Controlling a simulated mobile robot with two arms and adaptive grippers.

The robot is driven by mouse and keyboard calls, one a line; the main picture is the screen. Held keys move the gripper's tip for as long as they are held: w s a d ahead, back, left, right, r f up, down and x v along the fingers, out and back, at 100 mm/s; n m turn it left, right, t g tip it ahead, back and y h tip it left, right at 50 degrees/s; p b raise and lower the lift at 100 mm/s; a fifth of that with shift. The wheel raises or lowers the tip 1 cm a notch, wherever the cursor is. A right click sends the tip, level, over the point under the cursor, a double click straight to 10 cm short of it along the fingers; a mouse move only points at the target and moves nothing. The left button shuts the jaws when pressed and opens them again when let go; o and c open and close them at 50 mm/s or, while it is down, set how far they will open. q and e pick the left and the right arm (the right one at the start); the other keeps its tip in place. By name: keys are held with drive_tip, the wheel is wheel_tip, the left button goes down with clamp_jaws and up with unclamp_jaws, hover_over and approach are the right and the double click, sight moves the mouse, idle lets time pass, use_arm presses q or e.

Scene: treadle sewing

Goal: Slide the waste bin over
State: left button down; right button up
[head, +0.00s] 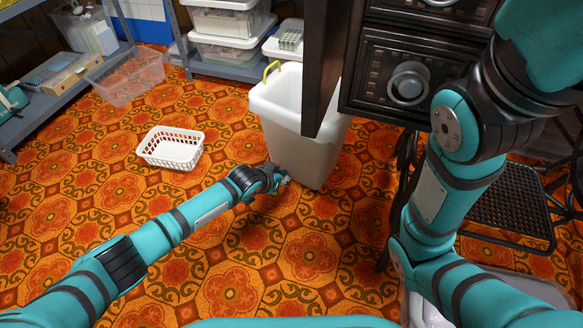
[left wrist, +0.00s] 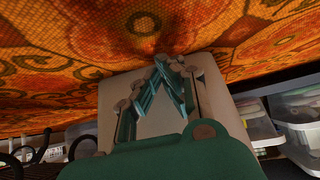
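The waste bin (head: 290,135) is a tall off-white open-topped bin. It stands upright on the patterned floor at the centre of the head view, beside the dark cabinet, whose edge hides part of its right side. A yellow piece shows at its rim. My left gripper (head: 284,181) is low at the bin's near left side, close to its base; I cannot tell whether it touches. In the left wrist view the fingers (left wrist: 163,62) come together at their tips with nothing seen between them, and the pale bin (left wrist: 216,92) fills the space behind them. My right gripper is out of view.
A white basket (head: 171,148) and a clear tub (head: 128,78) sit on the floor to the left. The dark drawer cabinet (head: 392,45) and a black treadle plate (head: 508,205) are on the right. Shelving with lidded boxes (head: 228,48) stands behind.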

sight(288, 166)
use_arm(q)
drive_tip(key=shift+w+d+b, duration=0.35)
drive_tip(key=shift+w+d, duration=0.3)
drive_tip(key=shift+w, duration=0.25)
drive_tip(key=shift+w+d, duration=0.4)
drive_tip(key=shift+w, duration=0.2)
drive_tip(key=shift+w+d, duration=0.4)
drive_tip(key=shift+w, duration=0.2)
drive_tip(key=shift+r, duration=0.1)
drive_tip(key=shift+s+a+r+p, duration=0.2)
drive_tip(key=shift+s+r+p, duration=0.1)
drive_tip(key=shift+p, duration=0.55)
drive_tip(key=s+p, duration=0.1)
drive_tip(key=p, duration=0.1)
drive_tip(key=s+a+r+p, duration=0.1)
drive_tip(key=p, duration=0.1)
drive_tip(key=shift+s+a+r+p, duration=0.15)
drive_tip(key=shift+a+p, duration=0.15)
drive_tip(key=shift+p, duration=0.05)
drive_tip(key=shift+s+a+p, duration=0.1)
drive_tip(key=shift+s+p, duration=0.1)
drive_tip(key=shift+p, duration=0.1)
